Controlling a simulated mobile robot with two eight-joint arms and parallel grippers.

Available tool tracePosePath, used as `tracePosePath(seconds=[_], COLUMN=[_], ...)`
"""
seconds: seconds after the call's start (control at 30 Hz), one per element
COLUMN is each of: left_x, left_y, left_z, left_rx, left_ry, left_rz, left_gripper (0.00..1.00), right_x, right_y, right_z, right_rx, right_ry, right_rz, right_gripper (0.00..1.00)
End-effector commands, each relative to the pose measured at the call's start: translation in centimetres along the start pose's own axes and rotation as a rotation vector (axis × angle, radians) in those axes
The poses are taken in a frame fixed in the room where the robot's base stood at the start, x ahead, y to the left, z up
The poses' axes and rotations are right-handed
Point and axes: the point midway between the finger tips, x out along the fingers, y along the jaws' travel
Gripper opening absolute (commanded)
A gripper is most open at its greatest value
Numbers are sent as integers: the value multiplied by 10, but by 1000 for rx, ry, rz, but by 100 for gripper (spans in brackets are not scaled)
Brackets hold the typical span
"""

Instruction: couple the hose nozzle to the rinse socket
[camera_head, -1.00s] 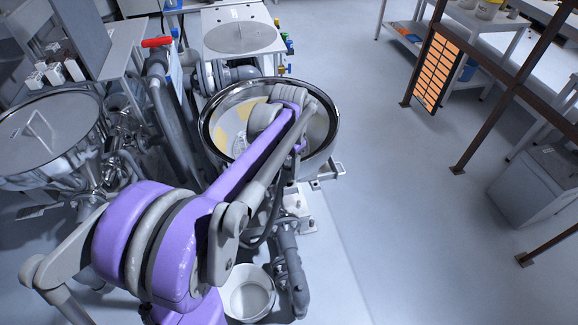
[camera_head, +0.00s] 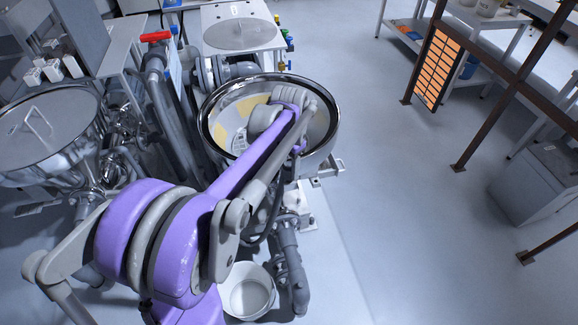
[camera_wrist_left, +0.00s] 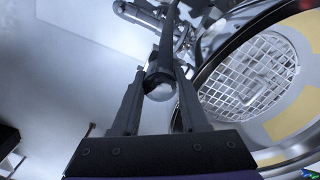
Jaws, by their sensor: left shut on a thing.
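My left gripper (camera_wrist_left: 162,88) shows in the left wrist view, its two dark fingers closed on the hose nozzle (camera_wrist_left: 159,84). The nozzle is a dark cylinder with a pale rounded end, and a dark hose (camera_wrist_left: 171,30) runs from it toward the top of that view. In the head view my purple left arm reaches over the near side of the steel hopper bowl (camera_head: 207,135) and hides the gripper and nozzle. I cannot pick out the rinse socket for certain in either view. My right gripper is not in view.
A grating (camera_wrist_left: 248,75) lies in the bowl beside the gripper. Grey pipework (camera_head: 289,255) and a white bucket (camera_head: 232,302) stand below the arm. A second steel vessel (camera_head: 48,135) is at left. Open floor (camera_head: 400,210) lies to the right.

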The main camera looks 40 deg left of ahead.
Motion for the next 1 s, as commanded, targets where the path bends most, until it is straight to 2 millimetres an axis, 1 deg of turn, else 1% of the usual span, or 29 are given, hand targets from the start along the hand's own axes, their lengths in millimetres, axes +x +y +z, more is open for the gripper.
tracePosePath(seconds=[0.73, 0.83, 0.87, 1.0], left_x=[16, 15, 15, 15], left_y=[0, 0, 0, 0], left_z=[0, 0, 0, 0], left_rx=[0, 0, 0, 0], left_ry=[0, 0, 0, 0], left_rz=[0, 0, 0, 0], left_gripper=[0, 0, 49, 74], right_x=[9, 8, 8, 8], right_y=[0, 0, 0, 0], right_z=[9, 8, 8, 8], right_rx=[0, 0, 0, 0], right_ry=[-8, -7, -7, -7], right_rz=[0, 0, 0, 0], right_gripper=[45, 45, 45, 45])
